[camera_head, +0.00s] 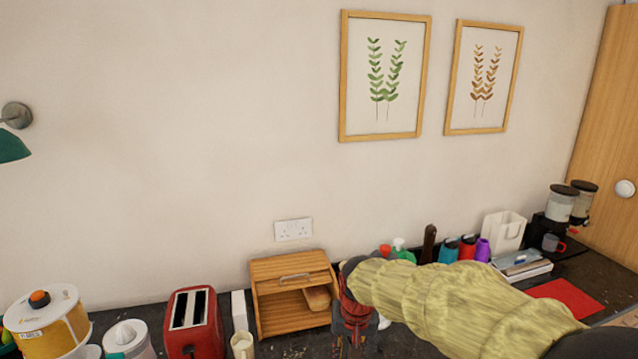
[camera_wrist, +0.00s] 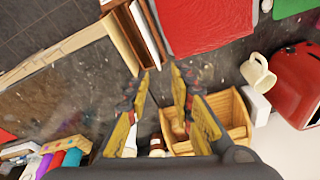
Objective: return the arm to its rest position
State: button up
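My arm, in a yellowish sleeve, reaches in from the lower right in the head view. My gripper (camera_head: 352,335) hangs over the dark counter just right of the wooden bread box (camera_head: 290,318); its fingertips are hard to make out there. In the wrist view my gripper (camera_wrist: 160,72) has its two yellow-padded fingers spread apart, with bare dark counter between the tips and nothing held. The bread box also shows in the wrist view (camera_wrist: 238,118), beside the right finger. A brown loaf (camera_head: 318,298) lies inside the open box.
A red toaster (camera_head: 194,325) and a cream mug (camera_head: 243,345) stand left of the box. Bottles (camera_head: 447,250), a white bag (camera_head: 502,231) and a coffee machine (camera_head: 552,232) line the counter to the right. A red mat (camera_head: 566,297) lies there. Two framed pictures hang above.

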jog(key=s+d+r+t+b, duration=0.1)
jog(key=s+d, duration=0.5)
jog(key=s, duration=0.6)
jog(key=s+d+r+t+b, duration=0.2)
jog(key=s+d+r, duration=0.3)
jog(key=s, duration=0.8)
jog(key=shift+s+d+n+b, duration=0.3)
jog(key=shift+d+b, duration=0.3)
jog(key=shift+d, duration=0.05)
